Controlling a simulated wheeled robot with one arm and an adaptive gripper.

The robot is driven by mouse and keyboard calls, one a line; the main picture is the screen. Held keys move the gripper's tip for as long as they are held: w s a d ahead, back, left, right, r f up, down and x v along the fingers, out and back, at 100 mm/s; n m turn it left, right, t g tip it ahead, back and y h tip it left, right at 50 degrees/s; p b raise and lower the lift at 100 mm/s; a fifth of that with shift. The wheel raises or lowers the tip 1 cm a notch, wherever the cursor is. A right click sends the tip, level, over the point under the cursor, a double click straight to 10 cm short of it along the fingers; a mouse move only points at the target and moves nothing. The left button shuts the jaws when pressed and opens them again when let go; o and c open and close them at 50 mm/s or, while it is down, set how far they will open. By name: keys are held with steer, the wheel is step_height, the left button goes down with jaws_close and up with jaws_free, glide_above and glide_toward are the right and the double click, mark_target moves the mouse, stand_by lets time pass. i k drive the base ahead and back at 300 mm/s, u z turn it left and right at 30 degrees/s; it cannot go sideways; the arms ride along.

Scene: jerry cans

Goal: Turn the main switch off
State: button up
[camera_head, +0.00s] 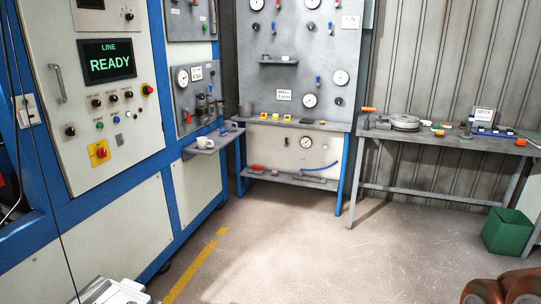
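A red rotary knob on a yellow square plate (99,152), which looks like the main switch, sits low on the cream control panel (75,110) at the left. The angle of its handle is too small to read for certain. Above it a dark screen (108,61) reads "LINE READY" in green letters. I cannot make out my gripper in this view, and nothing touches the knob.
A workbench (440,134) and green bin (507,231) stand right. The middle floor (270,240) is clear.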

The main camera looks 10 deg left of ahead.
mark_target(103, 153)
steer(key=u, duration=0.35)
steer(key=i, duration=1.6)
steer(key=u, duration=1.5)
steer(key=i, duration=0.85)
steer(key=u, duration=1)
